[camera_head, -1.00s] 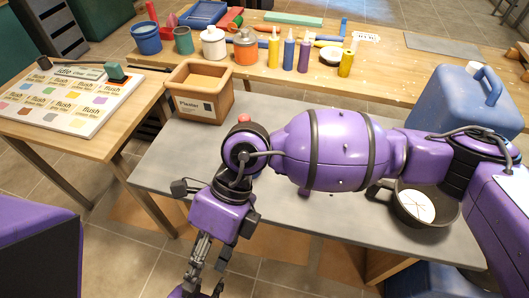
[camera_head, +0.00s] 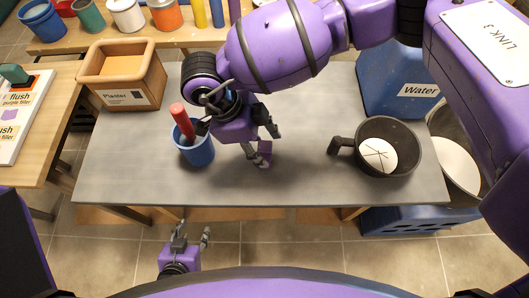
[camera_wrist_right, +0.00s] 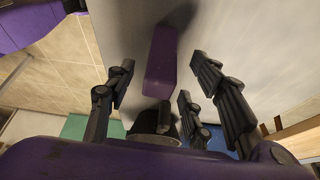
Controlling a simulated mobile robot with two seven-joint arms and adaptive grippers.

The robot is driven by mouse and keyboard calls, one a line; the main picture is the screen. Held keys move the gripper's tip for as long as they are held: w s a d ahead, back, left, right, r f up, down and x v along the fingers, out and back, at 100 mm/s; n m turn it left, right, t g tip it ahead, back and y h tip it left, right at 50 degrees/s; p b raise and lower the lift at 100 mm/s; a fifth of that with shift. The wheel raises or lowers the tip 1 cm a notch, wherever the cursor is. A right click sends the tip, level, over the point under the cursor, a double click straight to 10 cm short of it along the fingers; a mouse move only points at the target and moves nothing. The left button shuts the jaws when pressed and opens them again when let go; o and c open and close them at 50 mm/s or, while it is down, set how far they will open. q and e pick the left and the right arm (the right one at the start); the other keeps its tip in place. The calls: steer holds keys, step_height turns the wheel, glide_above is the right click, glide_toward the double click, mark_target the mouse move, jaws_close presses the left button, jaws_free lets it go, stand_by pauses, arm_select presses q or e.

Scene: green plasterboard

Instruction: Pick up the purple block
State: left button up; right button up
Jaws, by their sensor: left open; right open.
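The purple block (camera_head: 265,147) is on the grey table, right of the blue cup, partly hidden by my right gripper in the head view. It also shows in the right wrist view (camera_wrist_right: 161,62), where it lies between and ahead of the spread fingers. My right gripper (camera_head: 261,142) is open, low over the table and close around the block; its fingers (camera_wrist_right: 163,78) stand apart from the block's sides, with gaps visible. My left gripper (camera_head: 192,237) is open and empty, below the table's front edge in the head view.
A blue cup (camera_head: 197,155) holding a red-handled item (camera_head: 182,121) stands just left of my right gripper. A plaster box (camera_head: 123,97) is at the back left. A dark pan (camera_head: 404,139) and water container (camera_head: 397,92) are right. The table's front middle is clear.

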steer(key=shift+x, duration=1)
jaws_close()
steer(key=shift+r, duration=0.1)
steer(key=shift+r, duration=0.5)
steer(key=s+r, duration=1.1)
steer(key=s, duration=0.3)
steer(key=shift+r, duration=0.4)
